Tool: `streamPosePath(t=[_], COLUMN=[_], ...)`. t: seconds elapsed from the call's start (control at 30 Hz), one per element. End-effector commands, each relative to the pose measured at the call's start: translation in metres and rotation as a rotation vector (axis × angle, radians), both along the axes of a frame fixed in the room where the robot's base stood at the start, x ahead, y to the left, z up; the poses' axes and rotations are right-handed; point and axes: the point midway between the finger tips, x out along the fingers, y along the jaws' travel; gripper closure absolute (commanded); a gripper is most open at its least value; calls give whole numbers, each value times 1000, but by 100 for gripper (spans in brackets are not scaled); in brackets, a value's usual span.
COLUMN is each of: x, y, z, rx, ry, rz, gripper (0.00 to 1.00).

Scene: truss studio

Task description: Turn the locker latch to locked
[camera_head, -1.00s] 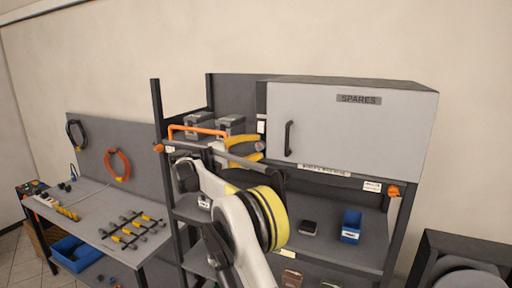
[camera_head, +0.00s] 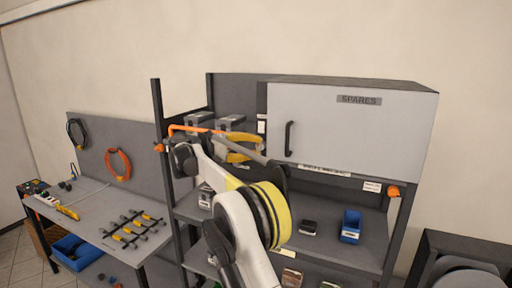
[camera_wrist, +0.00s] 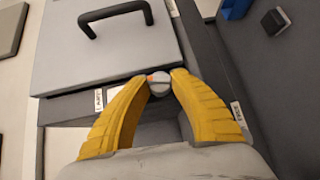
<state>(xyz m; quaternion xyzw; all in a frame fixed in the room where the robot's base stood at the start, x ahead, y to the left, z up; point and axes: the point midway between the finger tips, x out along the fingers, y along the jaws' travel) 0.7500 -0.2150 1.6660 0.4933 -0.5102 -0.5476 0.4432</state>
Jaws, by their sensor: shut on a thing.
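The grey locker (camera_head: 345,125), marked SPARES, sits at the top right of the shelf unit with its door closed. Its dark handle (camera_head: 289,138) is on the left side of the door and shows at the top of the wrist view (camera_wrist: 112,12). The latch is a small round grey knob (camera_wrist: 158,84) with an orange mark, beside the locker door's edge. My gripper (camera_wrist: 160,80) has its yellow fingertips closed on either side of this knob. In the head view my gripper (camera_head: 262,147) is at the locker's left edge, and the knob cannot be made out there.
Grey bins (camera_head: 232,123) and an orange bar (camera_head: 190,128) are just left of my gripper. A blue bin (camera_head: 351,227) and a dark small box (camera_head: 308,228) stand on the shelf below the locker. A workbench (camera_head: 95,205) with tools stands at the left.

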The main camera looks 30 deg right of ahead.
Motion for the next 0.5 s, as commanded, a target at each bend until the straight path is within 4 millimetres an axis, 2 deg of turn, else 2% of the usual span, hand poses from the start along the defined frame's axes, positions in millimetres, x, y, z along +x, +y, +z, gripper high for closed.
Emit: streamPosePath(t=[0.07,0.5], x=[0,-1], y=[-1,-2], z=[5,6], rx=[33,200], ry=[-48,-263], rz=[1,1], gripper=[100,100])
